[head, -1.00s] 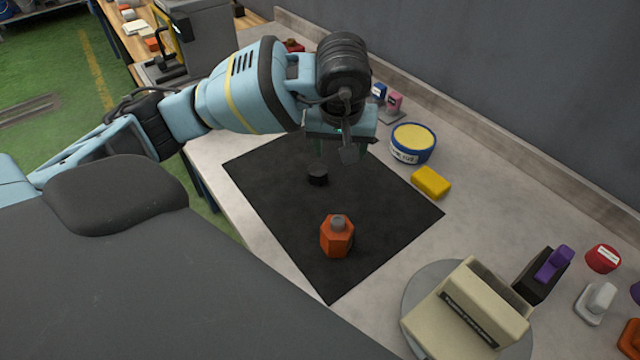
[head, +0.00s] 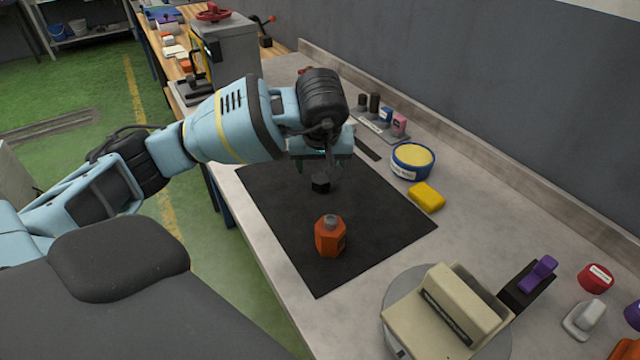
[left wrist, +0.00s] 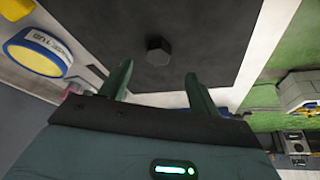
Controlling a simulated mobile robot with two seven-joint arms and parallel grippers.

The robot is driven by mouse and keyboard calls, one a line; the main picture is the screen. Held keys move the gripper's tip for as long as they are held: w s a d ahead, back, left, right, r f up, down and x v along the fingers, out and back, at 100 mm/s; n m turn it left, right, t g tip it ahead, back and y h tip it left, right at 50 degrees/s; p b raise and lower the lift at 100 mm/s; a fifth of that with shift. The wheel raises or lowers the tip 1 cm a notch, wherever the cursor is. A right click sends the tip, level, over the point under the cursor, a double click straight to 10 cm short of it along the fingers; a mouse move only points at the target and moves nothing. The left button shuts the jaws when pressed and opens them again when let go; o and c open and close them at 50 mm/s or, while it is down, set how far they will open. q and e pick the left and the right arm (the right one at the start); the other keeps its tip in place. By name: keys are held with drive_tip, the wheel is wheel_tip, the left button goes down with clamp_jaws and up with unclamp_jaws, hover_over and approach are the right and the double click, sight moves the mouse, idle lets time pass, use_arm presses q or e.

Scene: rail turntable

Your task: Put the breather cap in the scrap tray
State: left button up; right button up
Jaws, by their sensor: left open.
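A small black hexagonal cap (head: 320,184), which looks like the breather cap, is on the black mat; the left wrist view shows it ahead of my fingertips (left wrist: 158,53). My left gripper (head: 322,165) is open and empty, close to the cap and pointing down. In the left wrist view its two green fingers (left wrist: 159,88) are spread apart, with the cap beyond the gap between them. My right gripper is out of view.
An orange hexagonal bottle (head: 330,238) with a grey top stands on the mat (head: 385,225) near the cap. A blue tub (head: 412,160) and a yellow block (head: 426,197) are to the right. Purple, red and white items are past the turntable. The mat's right part is clear.

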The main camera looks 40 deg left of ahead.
sight(321, 180)
use_arm(q)
drive_tip(key=shift+x, duration=3.85)
drive_tip(key=shift+w+r, duration=0.1)
drive_tip(key=shift+c, duration=1)
drive_tip(key=c, duration=0.9)
drive_tip(key=shift+c, duration=0.2)
drive_tip(key=shift+r, duration=0.1)
